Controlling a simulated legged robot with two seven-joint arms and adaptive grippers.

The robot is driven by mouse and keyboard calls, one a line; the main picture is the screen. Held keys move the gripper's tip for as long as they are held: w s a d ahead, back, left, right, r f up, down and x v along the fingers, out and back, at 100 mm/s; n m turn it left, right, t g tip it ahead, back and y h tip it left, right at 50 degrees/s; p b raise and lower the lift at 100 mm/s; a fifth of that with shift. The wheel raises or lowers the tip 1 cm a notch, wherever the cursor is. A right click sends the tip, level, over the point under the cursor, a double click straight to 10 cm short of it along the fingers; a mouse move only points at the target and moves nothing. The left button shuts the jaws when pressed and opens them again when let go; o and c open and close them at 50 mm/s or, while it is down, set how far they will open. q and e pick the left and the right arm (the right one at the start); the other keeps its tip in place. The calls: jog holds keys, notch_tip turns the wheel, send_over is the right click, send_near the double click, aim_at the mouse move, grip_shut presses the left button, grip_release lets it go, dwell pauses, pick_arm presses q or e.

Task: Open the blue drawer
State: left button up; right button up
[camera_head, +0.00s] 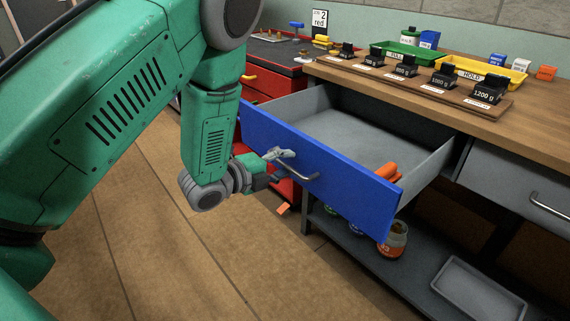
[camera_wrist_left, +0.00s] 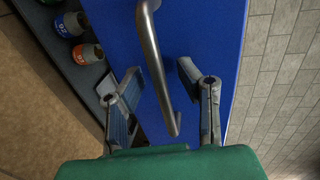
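The blue drawer (camera_head: 325,170) is pulled well out of the wooden-topped bench, its grey inside showing. Its curved metal handle (camera_head: 297,172) is on the blue front. My left gripper (camera_head: 282,164) is at the left part of the handle, in front of the drawer. In the left wrist view the fingers of my left gripper (camera_wrist_left: 158,75) are spread apart, one on each side of the handle (camera_wrist_left: 155,60), with gaps between them and the bar. The blue front (camera_wrist_left: 215,35) fills the middle there. My right gripper is not in view.
An orange object (camera_head: 387,172) is at the drawer's right front corner. Black weights (camera_head: 440,80), a green tray (camera_head: 398,57) and a yellow tray (camera_head: 480,75) stand on the benchtop. A grey tray (camera_head: 480,290) and jars (camera_head: 393,240) are on the lower shelf. The floor at left is clear.

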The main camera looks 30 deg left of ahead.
pick_arm(q)
jog(key=v, duration=1.2)
jog(key=shift+f, duration=0.1)
jog(key=shift+f, duration=0.1)
jog(key=s+d+f+n+g+y+p, duration=0.2)
jog(key=s+f+n+g+y, duration=0.3)
jog(key=f+n, duration=0.7)
jog(key=s+d+f+n+g, duration=0.1)
jog(key=s+f+n+g, duration=0.2)
jog(key=s, duration=0.3)
jog(key=s+d+f+n+g+p, duration=0.1)
jog(key=s+d+f+n+g, duration=0.1)
jog(key=s, duration=0.4)
jog(key=s+d+f+n+g, duration=0.1)
jog(key=s+f+n+g, duration=0.3)
jog(key=s+f, duration=0.1)
jog(key=shift+s+d+f, duration=0.2)
jog(key=shift+s, duration=0.7)
